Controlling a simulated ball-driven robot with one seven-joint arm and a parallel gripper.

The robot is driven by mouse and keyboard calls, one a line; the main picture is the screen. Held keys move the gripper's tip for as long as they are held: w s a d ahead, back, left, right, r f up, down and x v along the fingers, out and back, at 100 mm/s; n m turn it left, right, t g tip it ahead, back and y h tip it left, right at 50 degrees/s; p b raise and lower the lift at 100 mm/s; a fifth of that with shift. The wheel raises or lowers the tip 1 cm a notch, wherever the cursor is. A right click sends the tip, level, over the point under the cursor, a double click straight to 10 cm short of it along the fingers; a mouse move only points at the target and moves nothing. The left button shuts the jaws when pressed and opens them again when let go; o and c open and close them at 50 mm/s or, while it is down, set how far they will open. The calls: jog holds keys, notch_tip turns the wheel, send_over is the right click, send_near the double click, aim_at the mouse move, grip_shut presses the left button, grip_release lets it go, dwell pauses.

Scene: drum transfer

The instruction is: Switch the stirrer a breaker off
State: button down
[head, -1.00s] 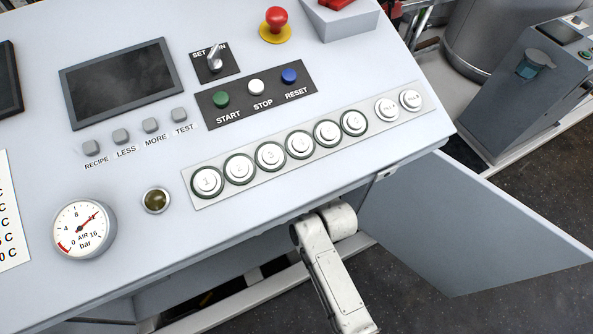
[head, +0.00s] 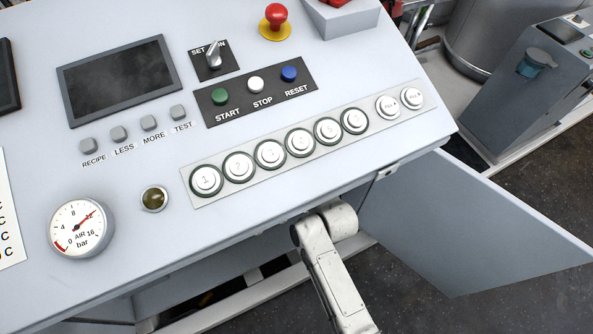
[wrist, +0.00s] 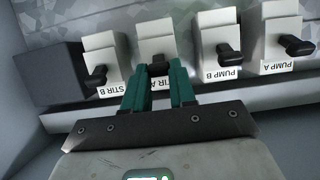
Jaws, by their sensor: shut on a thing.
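In the wrist view the stirrer A breaker (wrist: 155,42) is a pale block with a black toggle and a label reading upside down, partly hidden by my fingers. My gripper (wrist: 158,74) has its two green fingers closed around the black toggle (wrist: 157,67) of this breaker. The label shows between the fingers. In the head view my gripper is hidden below the console; only my white arm shows there.
The stirrer B breaker (wrist: 101,57) stands close on the left, pump B (wrist: 221,40) and pump A (wrist: 281,30) on the right. In the head view the console (head: 330,180) overhangs my arm, and an open door panel (head: 470,225) stands to its right.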

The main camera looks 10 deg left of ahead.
jog(key=f+t+y+b, duration=0.1)
jog(key=t+b, duration=0.1)
jog(key=b, duration=1.1)
jog(key=f+t+y+b, duration=0.2)
jog(key=t+b, duration=0.1)
jog(key=b, duration=1.1)
jog(key=f+t+y+b, duration=0.1)
jog(key=t+y+b, duration=0.1)
jog(key=b, duration=1.1)
jog(key=shift+s+d+f+t, duration=0.15)
jog(key=shift+s+f+t, duration=0.1)
jog(key=shift+t, duration=0.25)
jog(key=b, duration=0.3)
jog(key=shift+w+t+y, duration=0.1)
jog(key=shift+t+y, duration=0.2)
jog(key=shift+y, duration=0.1)
jog(key=shift+r+t+b, duration=0.15)
jog(key=shift+t+b, duration=0.15)
jog(key=shift+b, duration=0.75)
jog(key=c, duration=0.9)
grip_release()
